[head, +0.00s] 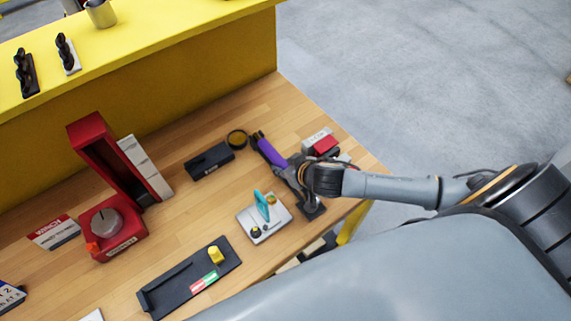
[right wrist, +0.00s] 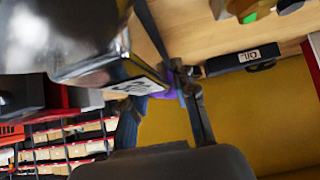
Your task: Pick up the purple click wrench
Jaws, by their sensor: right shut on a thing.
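The purple click wrench (head: 270,153) shows at the right part of the wooden bench in the head view, its purple handle slanting up and left. My right gripper (head: 290,170) is shut on it at the lower right end of the purple part. The gripper hides the rest of the wrench. In the right wrist view, a bit of purple (right wrist: 166,94) shows between the dark fingers of my right gripper (right wrist: 178,82). I cannot tell whether the wrench touches the bench. My left gripper is not in view.
A white plate with a teal lever (head: 264,226) lies left of the gripper. A black box (head: 209,160), a ring (head: 237,139) and a red-and-white block (head: 321,143) are close by. A red holder (head: 104,160) and yellow shelf (head: 200,65) stand beyond.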

